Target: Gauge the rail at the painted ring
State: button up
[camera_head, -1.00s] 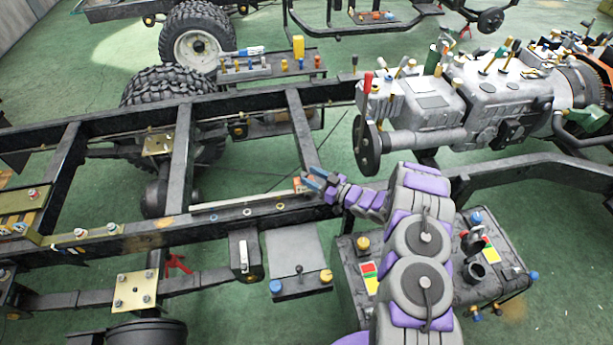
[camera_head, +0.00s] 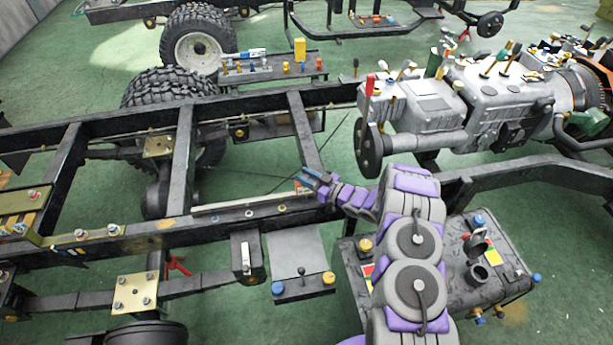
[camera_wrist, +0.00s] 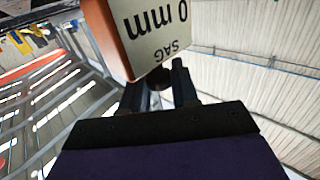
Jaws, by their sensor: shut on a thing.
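A long pale straightedge (camera_head: 245,203) runs along the top of the near black chassis rail (camera_head: 130,240). I cannot tell whether it touches the rail. Small painted rings sit on the rail's side below it, one at the left (camera_head: 221,219) and one at the right (camera_head: 281,208); their colours are hard to tell. My gripper (camera_head: 312,181) is at the straightedge's right end, beside an orange-sided block. In the wrist view my gripper (camera_wrist: 160,82) is shut on this gauge block (camera_wrist: 150,35), whose white face reads "0 mm" and "SAG" upside down.
A crossmember (camera_head: 304,130) rises just behind my gripper. The grey engine (camera_head: 490,100) stands at the right. A tool tray (camera_head: 270,68) is beyond the far rail. A grey plate (camera_head: 295,252) and a black box (camera_head: 247,256) are in front of the near rail.

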jog(key=shift+w+a+r, duration=0.1)
grip_shut()
